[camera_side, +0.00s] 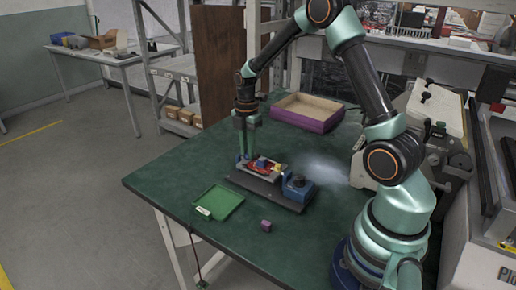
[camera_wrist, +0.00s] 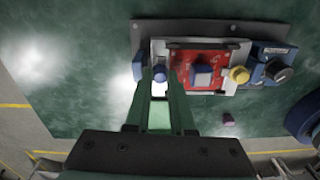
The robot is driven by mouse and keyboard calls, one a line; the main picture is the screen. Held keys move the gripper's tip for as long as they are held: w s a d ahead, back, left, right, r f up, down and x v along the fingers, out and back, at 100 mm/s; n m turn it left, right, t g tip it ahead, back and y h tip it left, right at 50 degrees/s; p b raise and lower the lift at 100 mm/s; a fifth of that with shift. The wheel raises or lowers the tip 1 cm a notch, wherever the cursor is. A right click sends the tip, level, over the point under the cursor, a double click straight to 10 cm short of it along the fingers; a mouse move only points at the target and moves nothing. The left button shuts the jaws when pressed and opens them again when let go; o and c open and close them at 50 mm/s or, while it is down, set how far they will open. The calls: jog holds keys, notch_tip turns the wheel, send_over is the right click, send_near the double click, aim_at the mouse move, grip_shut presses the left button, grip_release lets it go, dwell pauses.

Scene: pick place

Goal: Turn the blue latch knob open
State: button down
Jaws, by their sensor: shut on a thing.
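In the side view my gripper (camera_side: 243,157) points straight down at the far left end of the fixture. There its fingers largely hide the knob, so its turn angle cannot be told.
The fixture's dark base plate (camera_side: 262,191) carries a blue box with a black knob (camera_side: 298,187). A yellow knob (camera_wrist: 239,75) sits right of the board. A green tray (camera_side: 218,201), a small purple cube (camera_side: 266,226) and a purple-sided box (camera_side: 307,113) stand around it.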

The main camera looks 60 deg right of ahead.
jog(key=shift+n, duration=0.3)
dwell(0.4)
jog(key=c, duration=0.8)
grip_release()
jog(key=shift+o, duration=0.2)
notch_tip(320, 180, up, 12)
